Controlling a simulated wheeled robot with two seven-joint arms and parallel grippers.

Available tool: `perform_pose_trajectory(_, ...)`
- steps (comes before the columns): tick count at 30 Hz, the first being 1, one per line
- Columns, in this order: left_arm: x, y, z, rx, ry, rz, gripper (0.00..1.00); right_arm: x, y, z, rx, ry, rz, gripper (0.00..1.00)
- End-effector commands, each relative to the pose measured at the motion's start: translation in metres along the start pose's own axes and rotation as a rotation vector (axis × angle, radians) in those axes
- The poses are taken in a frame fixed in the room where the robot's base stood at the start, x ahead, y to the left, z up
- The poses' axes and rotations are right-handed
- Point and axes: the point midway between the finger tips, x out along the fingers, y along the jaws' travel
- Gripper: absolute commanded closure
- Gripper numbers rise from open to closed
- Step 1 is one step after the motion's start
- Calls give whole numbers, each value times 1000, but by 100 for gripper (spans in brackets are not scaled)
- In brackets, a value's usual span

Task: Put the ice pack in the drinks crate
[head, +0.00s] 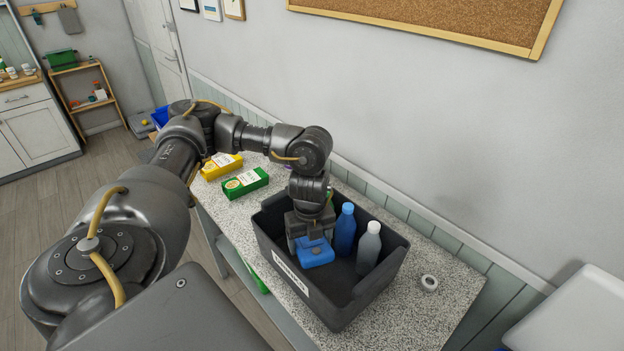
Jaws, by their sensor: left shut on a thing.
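The drinks crate (377,289) is a dark, open-topped box with a white label on its front, standing on the speckled table. My left gripper (310,240) reaches down into the crate from above, at its left part. It is shut on the blue ice pack (317,254), which is inside the crate's walls. I cannot tell whether the ice pack touches the crate floor. A blue bottle (345,231) and a grey bottle with a white cap (369,250) stand upright in the crate, to the right of the ice pack. My right gripper does not show.
A green box (246,183) and a yellow box (221,166) lie on the speckled table (415,320) left of the crate. A roll of tape (429,283) lies to its right. The wall with a corkboard (430,18) stands behind the table.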

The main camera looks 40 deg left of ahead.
Motion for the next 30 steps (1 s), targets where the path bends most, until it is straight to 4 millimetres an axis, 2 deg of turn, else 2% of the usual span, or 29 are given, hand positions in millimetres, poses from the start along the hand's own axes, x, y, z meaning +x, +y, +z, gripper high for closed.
perform_pose_trajectory(1, 18, 4, -1, -1, 4, 14, 68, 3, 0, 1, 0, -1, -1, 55)
perform_pose_trajectory(3, 35, 4, -1, -2, 5, 15, 68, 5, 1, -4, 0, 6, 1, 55)
perform_pose_trajectory(9, 70, 4, 0, -3, 2, 11, 68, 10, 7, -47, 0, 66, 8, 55)
perform_pose_trajectory(11, 76, 5, 0, -2, 2, 11, 68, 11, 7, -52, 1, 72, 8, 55)
perform_pose_trajectory(14, 81, 4, 1, -2, 0, 8, 68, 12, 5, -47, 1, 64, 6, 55)
perform_pose_trajectory(20, 86, 4, 1, -1, 0, 8, 68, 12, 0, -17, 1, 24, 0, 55)
perform_pose_trajectory(26, 115, 5, 0, -3, 2, 11, 68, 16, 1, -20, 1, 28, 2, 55)
perform_pose_trajectory(27, 119, 4, 0, -2, 1, 9, 74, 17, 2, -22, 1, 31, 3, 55)
perform_pose_trajectory(28, 121, 4, 0, -2, 1, 10, 74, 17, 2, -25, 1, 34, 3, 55)
perform_pose_trajectory(30, 125, 5, 1, -2, 1, 10, 91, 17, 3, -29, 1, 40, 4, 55)
